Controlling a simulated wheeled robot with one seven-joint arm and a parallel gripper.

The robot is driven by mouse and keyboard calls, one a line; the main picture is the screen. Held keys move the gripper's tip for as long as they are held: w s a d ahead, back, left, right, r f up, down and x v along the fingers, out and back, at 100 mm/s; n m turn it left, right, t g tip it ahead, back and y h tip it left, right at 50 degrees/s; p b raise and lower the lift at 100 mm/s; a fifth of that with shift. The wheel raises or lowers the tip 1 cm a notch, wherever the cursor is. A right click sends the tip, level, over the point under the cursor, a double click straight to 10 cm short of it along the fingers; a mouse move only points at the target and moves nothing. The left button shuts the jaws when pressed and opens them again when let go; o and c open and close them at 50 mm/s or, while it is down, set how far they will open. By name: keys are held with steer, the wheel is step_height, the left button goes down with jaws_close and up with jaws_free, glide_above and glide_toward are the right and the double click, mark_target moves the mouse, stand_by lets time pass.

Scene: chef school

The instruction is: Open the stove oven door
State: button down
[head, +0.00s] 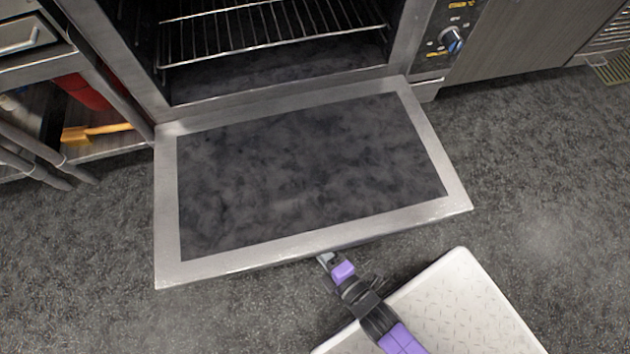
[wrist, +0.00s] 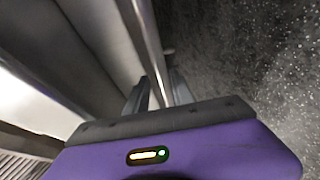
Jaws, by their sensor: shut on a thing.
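The stove oven door (head: 310,175) is folded down wide open in the head view, its dark inner panel facing up inside a steel frame. Behind it the oven cavity (head: 270,70) is exposed, with a wire rack inside. My gripper (head: 326,260) is at the door's front edge, near its middle. In the wrist view the fingers (wrist: 160,92) are shut around the steel door handle bar (wrist: 145,40). The handle is hidden under the door edge in the head view.
A control panel with a knob (head: 451,40) is right of the oven. A shelf unit with a red item (head: 83,92) and a yellow-handled tool (head: 97,131) stands at left. Grey floor (head: 540,170) is clear to the right of the door.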

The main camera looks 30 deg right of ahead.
steer(key=c, duration=1.4)
jaws_free()
steer(key=shift+r, duration=0.1)
steer(key=p+v, duration=0.2)
steer(key=v, duration=0.5)
steer(key=shift+s+p, duration=0.3)
steer(key=shift+s, duration=0.1)
steer(key=shift+d, duration=0.15)
